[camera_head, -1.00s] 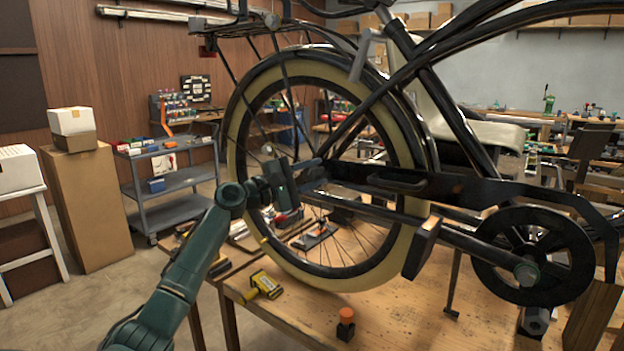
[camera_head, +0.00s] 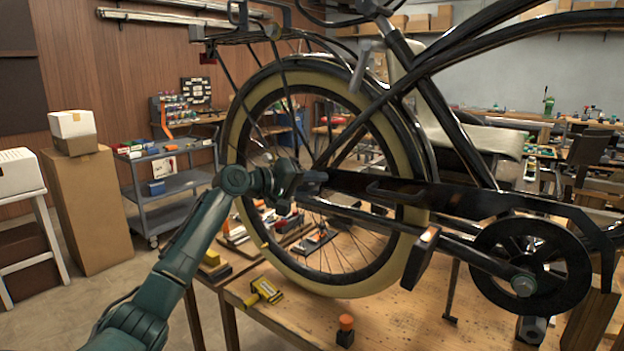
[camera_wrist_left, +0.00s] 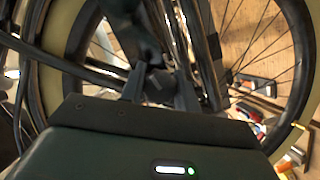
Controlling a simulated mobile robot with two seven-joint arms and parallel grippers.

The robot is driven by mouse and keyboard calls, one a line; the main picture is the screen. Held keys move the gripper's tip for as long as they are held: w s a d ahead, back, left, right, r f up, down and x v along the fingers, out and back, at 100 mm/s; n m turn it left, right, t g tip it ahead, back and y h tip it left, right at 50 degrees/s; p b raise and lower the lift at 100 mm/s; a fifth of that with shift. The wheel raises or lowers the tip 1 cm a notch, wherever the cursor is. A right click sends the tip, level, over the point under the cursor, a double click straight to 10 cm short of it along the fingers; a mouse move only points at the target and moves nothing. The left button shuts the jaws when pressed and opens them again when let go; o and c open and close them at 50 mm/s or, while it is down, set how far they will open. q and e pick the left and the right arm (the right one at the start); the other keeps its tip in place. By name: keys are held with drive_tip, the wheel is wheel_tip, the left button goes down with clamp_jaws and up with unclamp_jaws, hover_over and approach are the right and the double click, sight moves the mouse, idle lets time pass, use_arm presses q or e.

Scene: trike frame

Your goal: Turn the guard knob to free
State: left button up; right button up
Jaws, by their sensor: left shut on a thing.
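The trike's black chain guard (camera_head: 455,197) runs beside the large cream-tyred wheel (camera_head: 262,252). My left gripper (camera_head: 316,179) is at the guard's rear end, in front of the wheel's spokes. In the left wrist view, its two dark fingers (camera_wrist_left: 160,88) are shut on a small dark block-like part, which I take to be the guard knob (camera_wrist_left: 157,80). The fingers hide much of the knob, and its turned position cannot be read. In the head view the knob is hidden by the gripper. My right gripper is in neither view.
The wooden bench (camera_head: 395,320) under the trike holds a yellow tool (camera_head: 266,290) and a small black block with an orange cap (camera_head: 346,323). A pedal (camera_head: 421,254) and chainring (camera_head: 530,265) stand to the right. A grey cart (camera_head: 172,187) is behind left.

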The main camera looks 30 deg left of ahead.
use_arm(q)
drive_tip(key=shift+m+y+p, duration=0.45)
drive_tip(key=shift+m+y, duration=0.05)
drive_tip(key=shift+m, duration=0.3)
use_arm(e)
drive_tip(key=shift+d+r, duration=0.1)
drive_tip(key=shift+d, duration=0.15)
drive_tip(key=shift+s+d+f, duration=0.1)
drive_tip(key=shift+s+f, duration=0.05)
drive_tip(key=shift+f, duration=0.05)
use_arm(q)
drive_tip(key=o, duration=1)
drive_tip(key=shift+c, duration=0.2)
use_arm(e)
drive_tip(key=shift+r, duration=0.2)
